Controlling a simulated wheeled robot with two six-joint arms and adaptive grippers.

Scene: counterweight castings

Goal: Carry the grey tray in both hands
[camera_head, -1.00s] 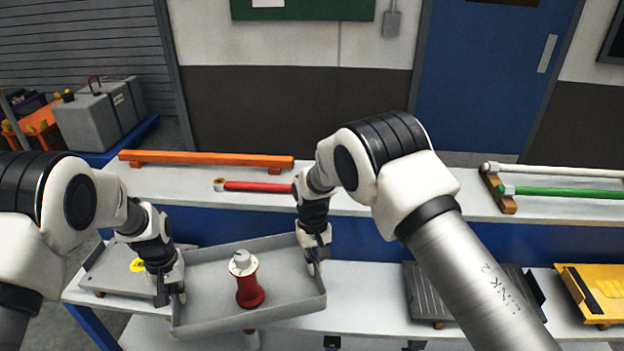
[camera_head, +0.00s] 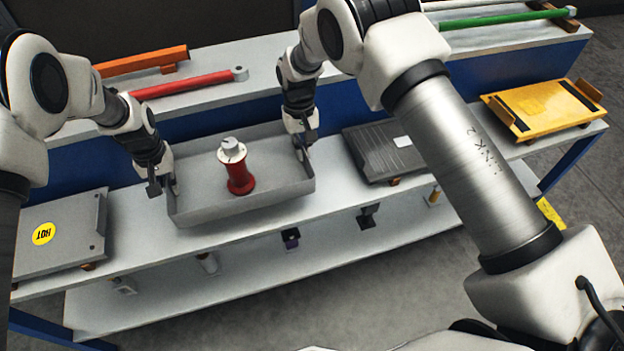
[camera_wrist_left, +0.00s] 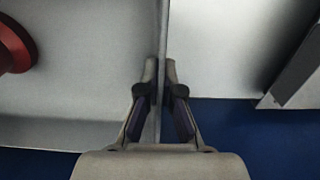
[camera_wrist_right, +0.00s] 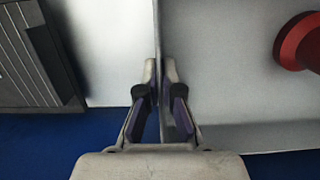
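The grey tray (camera_head: 250,203) is shallow and rectangular, over the white bench's lower level in the head view. A red spool-shaped piece with a white top (camera_head: 238,178) stands upright inside it. My left gripper (camera_head: 165,188) is shut on the tray's left wall; the left wrist view shows its fingers (camera_wrist_left: 160,78) on both sides of that wall. My right gripper (camera_head: 303,148) is shut on the right wall, its fingers (camera_wrist_right: 160,78) likewise either side in the right wrist view. The tray looks roughly level. I cannot tell whether its underside touches the bench.
A grey plate with a yellow "HOT" label (camera_head: 60,236) lies left of the tray. A dark ribbed plate (camera_head: 385,152) lies close on its right, and a yellow plate (camera_head: 540,108) farther right. A red bar (camera_head: 190,84) lies on the raised shelf behind.

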